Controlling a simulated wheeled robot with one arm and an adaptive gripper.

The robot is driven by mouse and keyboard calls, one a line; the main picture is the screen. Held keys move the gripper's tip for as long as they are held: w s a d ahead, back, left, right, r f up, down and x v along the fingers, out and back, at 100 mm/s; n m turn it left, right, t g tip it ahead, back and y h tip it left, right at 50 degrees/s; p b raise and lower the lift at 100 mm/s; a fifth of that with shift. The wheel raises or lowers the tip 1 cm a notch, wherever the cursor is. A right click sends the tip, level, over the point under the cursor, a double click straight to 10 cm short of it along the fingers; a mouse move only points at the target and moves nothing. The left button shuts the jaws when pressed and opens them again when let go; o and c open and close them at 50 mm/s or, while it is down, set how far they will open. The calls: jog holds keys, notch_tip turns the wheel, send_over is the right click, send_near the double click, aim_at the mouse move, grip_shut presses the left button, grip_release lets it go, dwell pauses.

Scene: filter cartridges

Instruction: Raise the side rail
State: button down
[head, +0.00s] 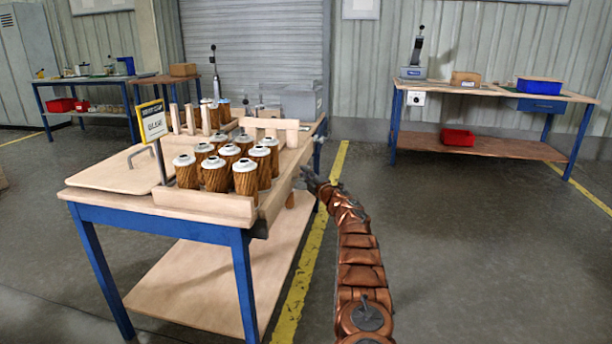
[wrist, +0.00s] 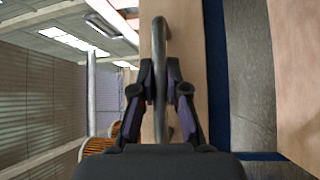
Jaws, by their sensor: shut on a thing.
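The wooden side rail (head: 285,181) runs along the right edge of the near table, beside the filter cartridges (head: 230,164). In the wrist view its flat wooden face (wrist: 190,45) carries a grey metal bar handle (wrist: 160,35). My gripper (head: 303,174) is at the outer side of the rail. In the wrist view my gripper (wrist: 160,85) has one finger on each side of the handle and is shut on it. The head view does not clearly show the rail's exact height against the tabletop, and the handle is hard to make out there.
The near table (head: 215,236) has blue legs, a front wooden rail (head: 205,205), a board with a handle (head: 118,172) and a yellow-edged sign (head: 152,121). A second workbench (head: 500,92) stands at the back right. The floor right of my arm is clear.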

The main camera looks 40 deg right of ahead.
notch_tip(320, 180, up, 6)
jog(key=p, duration=0.5)
jog(key=shift+f, duration=0.2)
jog(key=shift+r, duration=0.1)
jog(key=c, duration=1.2)
grip_release()
jog(key=shift+s+f, duration=0.15)
jog(key=shift+f, duration=0.05)
